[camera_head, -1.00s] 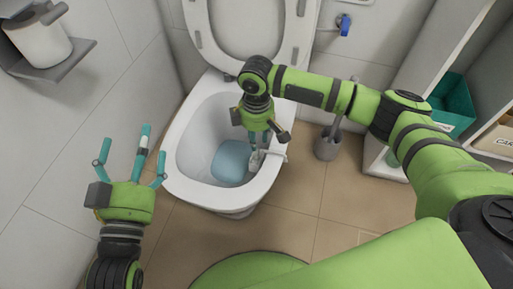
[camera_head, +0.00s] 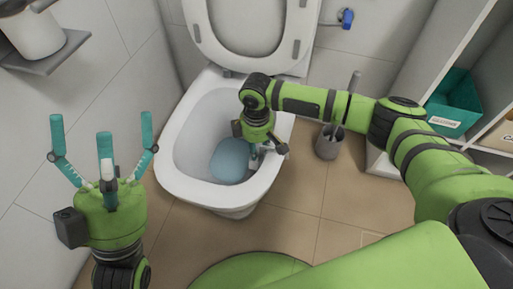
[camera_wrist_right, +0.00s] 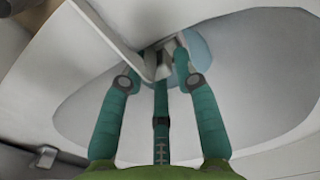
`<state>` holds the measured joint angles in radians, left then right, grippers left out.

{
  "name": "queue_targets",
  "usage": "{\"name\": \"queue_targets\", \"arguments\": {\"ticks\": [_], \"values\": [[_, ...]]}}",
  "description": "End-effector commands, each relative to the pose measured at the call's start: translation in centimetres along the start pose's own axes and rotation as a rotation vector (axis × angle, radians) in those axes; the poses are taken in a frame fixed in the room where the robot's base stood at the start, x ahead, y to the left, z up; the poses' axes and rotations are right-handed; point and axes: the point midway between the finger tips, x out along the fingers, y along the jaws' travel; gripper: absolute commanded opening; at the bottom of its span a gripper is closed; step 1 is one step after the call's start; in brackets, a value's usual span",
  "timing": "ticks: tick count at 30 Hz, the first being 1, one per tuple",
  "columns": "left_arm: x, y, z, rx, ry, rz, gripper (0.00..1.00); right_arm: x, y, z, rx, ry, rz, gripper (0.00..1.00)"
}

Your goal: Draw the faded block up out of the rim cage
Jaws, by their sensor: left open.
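The white toilet bowl (camera_head: 167,160) stands open with blue water (camera_head: 230,160) in it. My right gripper (camera_head: 254,152) points down over the bowl's right inner wall. In the right wrist view its teal fingers (camera_wrist_right: 160,66) converge around a small pale grey-white piece (camera_wrist_right: 162,64) by the rim. This piece is probably the rim cage or its block; the fingers hide much of it, and I cannot tell the two apart or whether the grip is closed. My left gripper (camera_head: 104,140) is open and empty, fingers up, left of the bowl.
The raised lid and seat (camera_head: 290,55) are behind the bowl. A toilet brush holder (camera_head: 328,142) stands right of it. The tan floor in front is mostly clear.

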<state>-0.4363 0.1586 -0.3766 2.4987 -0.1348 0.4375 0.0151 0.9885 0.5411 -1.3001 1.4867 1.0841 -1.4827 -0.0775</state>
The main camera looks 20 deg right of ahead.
Motion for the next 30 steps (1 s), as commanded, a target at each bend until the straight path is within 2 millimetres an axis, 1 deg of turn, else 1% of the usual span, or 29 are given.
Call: {"name": "queue_targets", "arguments": {"ticks": [9, 11, 12, 20, 30], "values": [[0.0, 0.0, -0.2, -0.001, 0.015, -0.001, 1.0, 0.2, 0.0, 0.0, -0.001, 0.0, 0.0, 0.31], [0.0, 0.0, -0.2, -0.001, 0.014, -0.001, 1.0, 0.2, 0.0, 0.0, -0.001, 0.0, 0.0, 0.07], [0.0, 0.0, -0.2, -0.001, 0.014, -0.001, 1.0, 0.2, 0.0, 0.0, -0.001, 0.0, 0.0, 0.0], [0.0, 0.0, -0.1, -0.001, 0.007, -0.002, 1.0, 0.1, 0.0, 0.0, -0.001, 0.001, 0.0, 0.0], [0.1, -0.3, 1.2, 0.002, -0.065, -0.007, 1.0, -0.1, 0.0, 0.0, 0.0, 0.001, 0.0, 0.0]]}}
